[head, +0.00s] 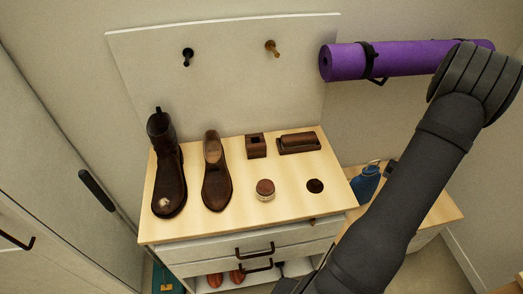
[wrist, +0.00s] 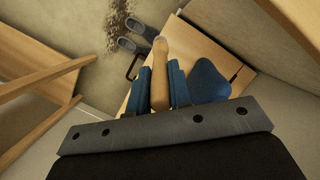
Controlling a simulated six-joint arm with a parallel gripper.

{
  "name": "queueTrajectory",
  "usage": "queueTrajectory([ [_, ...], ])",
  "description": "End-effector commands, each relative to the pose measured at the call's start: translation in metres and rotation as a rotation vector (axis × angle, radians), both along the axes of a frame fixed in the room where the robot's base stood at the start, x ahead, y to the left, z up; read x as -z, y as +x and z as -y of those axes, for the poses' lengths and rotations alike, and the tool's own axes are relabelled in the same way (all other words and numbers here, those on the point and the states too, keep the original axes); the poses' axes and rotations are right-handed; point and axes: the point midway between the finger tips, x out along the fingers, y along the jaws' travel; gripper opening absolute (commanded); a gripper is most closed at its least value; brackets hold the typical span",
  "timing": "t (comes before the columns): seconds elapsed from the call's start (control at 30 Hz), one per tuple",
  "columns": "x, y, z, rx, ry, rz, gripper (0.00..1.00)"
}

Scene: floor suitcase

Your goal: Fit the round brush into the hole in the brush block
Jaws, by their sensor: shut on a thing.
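My gripper (wrist: 160,80) shows in the wrist view, its blue fingers shut on a tan, rod-like wooden piece with a rounded far end, which I take for the round brush (wrist: 160,55). Its bristles cannot be made out. In the head view the brush block (head: 256,146), a small dark brown block with a dark opening in its top, stands at the back of the pale wooden cabinet top. The gripper and the held piece are not visible in the head view; the block is not seen in the wrist view.
On the cabinet top (head: 240,215) are a dark boot (head: 166,165), a brown shoe (head: 216,175), a dark wooden brush-like piece (head: 298,142), a round tin (head: 265,190) and a dark disc (head: 315,186). A blue bottle-like object (head: 367,183) stands right. Slippers (wrist: 135,46) lie on the floor.

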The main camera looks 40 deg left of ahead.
Motion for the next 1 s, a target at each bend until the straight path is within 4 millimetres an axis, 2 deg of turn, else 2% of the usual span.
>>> queueTrajectory([
  [0.07, -0.009, 0.002, 0.002, -0.040, -0.005, 0.019, 0.00],
  [0.17, -0.020, 0.005, -0.007, -0.096, -0.007, 0.031, 0.00],
  [0.37, -0.046, 0.010, -0.036, -0.232, -0.008, 0.053, 0.00],
  [0.47, -0.064, 0.011, -0.058, -0.324, -0.006, 0.068, 0.00],
  [0.57, -0.088, 0.011, -0.086, -0.442, -0.003, 0.084, 0.00],
  [0.77, -0.145, -0.002, -0.159, -0.730, 0.013, 0.127, 0.00],
  [1.0, -0.203, -0.039, -0.246, -1.043, 0.048, 0.177, 0.00],
])
